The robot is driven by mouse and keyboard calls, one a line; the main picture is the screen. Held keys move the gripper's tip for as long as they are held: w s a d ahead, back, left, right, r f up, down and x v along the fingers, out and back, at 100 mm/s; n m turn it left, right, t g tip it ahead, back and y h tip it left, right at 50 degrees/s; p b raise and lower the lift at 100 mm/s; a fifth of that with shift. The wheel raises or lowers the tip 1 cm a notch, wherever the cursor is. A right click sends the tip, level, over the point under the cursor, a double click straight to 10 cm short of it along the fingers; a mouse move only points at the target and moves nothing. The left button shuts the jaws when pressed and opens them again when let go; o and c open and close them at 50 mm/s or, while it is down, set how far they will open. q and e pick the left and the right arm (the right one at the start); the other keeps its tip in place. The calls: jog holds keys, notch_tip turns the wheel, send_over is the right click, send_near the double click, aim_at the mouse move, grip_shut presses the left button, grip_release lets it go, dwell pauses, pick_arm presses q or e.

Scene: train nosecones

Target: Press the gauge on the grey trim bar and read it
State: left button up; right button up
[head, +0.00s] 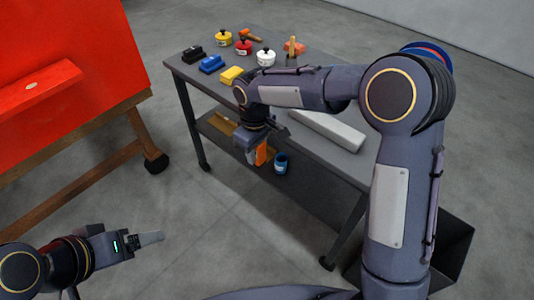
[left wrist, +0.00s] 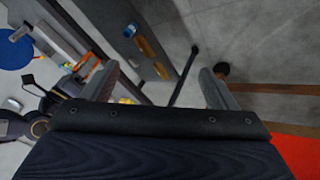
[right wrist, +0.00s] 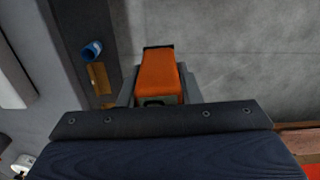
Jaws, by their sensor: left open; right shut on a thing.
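The orange gauge (right wrist: 159,75) is held between the fingers of my right gripper (right wrist: 160,92); its dark end points away from the wrist. In the head view the gauge (head: 262,153) hangs beside the table's near edge, partly hidden by my right gripper (head: 257,148). The grey trim bar (head: 327,129) lies along the tabletop, to the right of the gauge and apart from it. Its display cannot be read. My left gripper (head: 150,238) is low over the floor at the left; its fingers stand apart and empty in the left wrist view (left wrist: 163,88).
The table (head: 186,94) also carries several pots, a black block (head: 192,54), a blue block (head: 212,64) and a yellow block (head: 231,75). A blue cup (head: 281,164) stands on the lower shelf. A red panel (head: 75,40) on a wooden stand is at left. Floor between is clear.

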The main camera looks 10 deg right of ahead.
pick_arm(q)
jog(key=shift+c, duration=0.9)
jog(key=shift+w, duration=0.25)
jog(key=shift+c, duration=0.6)
jog(key=w+d+f+m+t, duration=0.1)
jog(key=w+d+f+m, duration=0.15)
jog(key=w, duration=0.35)
jog(key=w+d+f+m+t, duration=0.1)
jog(key=w+d+f+t, duration=0.15)
jog(key=w, duration=0.45)
jog(key=w+d+f+m+t+h, duration=0.1)
jog(key=w+d+f+m, duration=0.1)
jog(key=w+d+f, duration=0.3)
jog(key=w+d+f+m+t+h, duration=0.1)
jog(key=w+d+f+m+h, duration=0.1)
jog(key=w+d+f, duration=0.3)
jog(key=w+d, duration=0.4)
jog(key=d, duration=0.3)
jog(key=shift+w+d, duration=0.3)
jog(key=shift+w, duration=0.05)
pick_arm(e)
jog(key=w+a+f+n, duration=0.3)
jog(key=f, duration=0.1)
jog(key=shift+w+f+n, duration=0.2)
jog(key=shift+w+n, duration=0.1)
jog(key=shift+n, duration=0.1)
pick_arm(q)
jog(key=shift+t, duration=0.25)
